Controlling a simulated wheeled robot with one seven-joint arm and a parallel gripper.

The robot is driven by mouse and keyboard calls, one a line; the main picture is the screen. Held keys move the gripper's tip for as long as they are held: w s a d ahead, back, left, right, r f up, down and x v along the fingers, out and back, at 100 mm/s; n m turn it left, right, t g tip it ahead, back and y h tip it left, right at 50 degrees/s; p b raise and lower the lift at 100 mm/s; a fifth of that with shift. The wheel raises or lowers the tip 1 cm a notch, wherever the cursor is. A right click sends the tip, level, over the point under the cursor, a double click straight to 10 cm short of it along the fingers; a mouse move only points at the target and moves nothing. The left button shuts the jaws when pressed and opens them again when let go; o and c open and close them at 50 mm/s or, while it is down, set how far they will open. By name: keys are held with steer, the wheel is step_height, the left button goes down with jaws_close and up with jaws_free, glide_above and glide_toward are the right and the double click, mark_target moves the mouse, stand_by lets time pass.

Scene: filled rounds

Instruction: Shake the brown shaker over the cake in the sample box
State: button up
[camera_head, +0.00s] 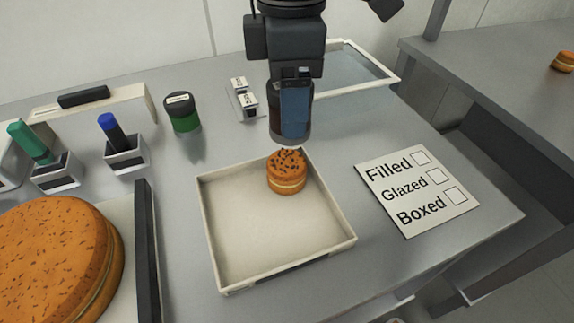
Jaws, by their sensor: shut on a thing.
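A small round orange-brown cake (287,183) with dark specks on top and a pale filling line sits in the back right part of an open cream box (231,277). My gripper (291,108) points down above the cake and is shut on a dark shaker (291,134). The shaker's pale end faces down, close above the cake's top. Its body is mostly hidden by the fingers, and its brown colour cannot be made out clearly. I cannot tell whether anything is falling from it.
A green shaker (184,122) stands left of the gripper. Blue (108,124) and green (29,141) markers stand in holders. A large cake (50,255) is at left, a checklist card (417,190) with empty boxes at right. A framed clear panel (345,72) lies behind.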

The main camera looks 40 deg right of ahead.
steer(key=shift+a+p, duration=0.3)
steer(key=shift+a, duration=0.4)
steer(key=shift+d, duration=0.9)
steer(key=shift+r+p, duration=0.15)
steer(key=shift+p, duration=0.15)
steer(key=shift+r+p, duration=2.4)
steer(key=shift+w, duration=0.1)
